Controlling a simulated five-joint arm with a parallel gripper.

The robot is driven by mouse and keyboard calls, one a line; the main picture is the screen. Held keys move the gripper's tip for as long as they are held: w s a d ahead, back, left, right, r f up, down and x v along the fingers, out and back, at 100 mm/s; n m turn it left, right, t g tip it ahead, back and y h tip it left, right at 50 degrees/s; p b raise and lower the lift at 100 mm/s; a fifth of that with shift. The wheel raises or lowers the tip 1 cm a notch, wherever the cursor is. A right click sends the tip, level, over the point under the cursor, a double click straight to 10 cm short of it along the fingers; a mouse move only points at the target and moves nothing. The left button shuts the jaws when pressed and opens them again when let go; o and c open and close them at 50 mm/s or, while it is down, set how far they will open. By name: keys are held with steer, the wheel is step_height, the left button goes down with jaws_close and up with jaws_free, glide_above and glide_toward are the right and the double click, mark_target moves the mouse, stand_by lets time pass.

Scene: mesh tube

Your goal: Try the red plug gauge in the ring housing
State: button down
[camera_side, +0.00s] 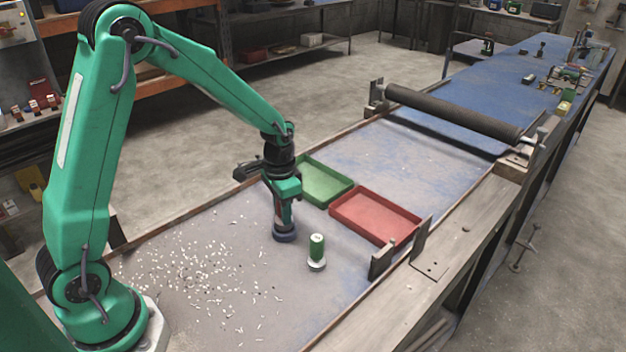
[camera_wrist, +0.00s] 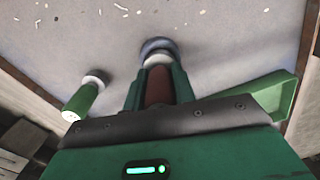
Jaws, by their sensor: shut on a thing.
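The red plug gauge (camera_wrist: 158,88) is between the fingers of my gripper (camera_wrist: 157,82), which is shut on its red handle. Its pale end (camera_wrist: 157,61) points down at the dark blue ring housing (camera_wrist: 156,45) on the bench. In the side view my gripper (camera_side: 284,214) is right over the ring housing (camera_side: 285,236), and its fingers largely hide the red gauge. The pale end meets the ring's opening in the picture; how deep it sits I cannot tell. A green plug gauge (camera_side: 317,247) stands upright to the right, apart from the ring; it also shows in the wrist view (camera_wrist: 82,101).
A green tray (camera_side: 347,189) lies behind my gripper, a red tray (camera_side: 405,233) to its right. Small pale scraps (camera_side: 190,270) litter the bench at left. A dark roller (camera_side: 450,112) crosses the far side. Upright metal plates (camera_side: 382,259) stand at the right edge.

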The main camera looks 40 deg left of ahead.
steer(key=shift+f, duration=0.35)
stand_by(2.0)
steer(key=shift+r, duration=0.3)
stand_by(0.8)
steer(key=shift+r, duration=3.25)
steer(key=shift+s+r, duration=0.1)
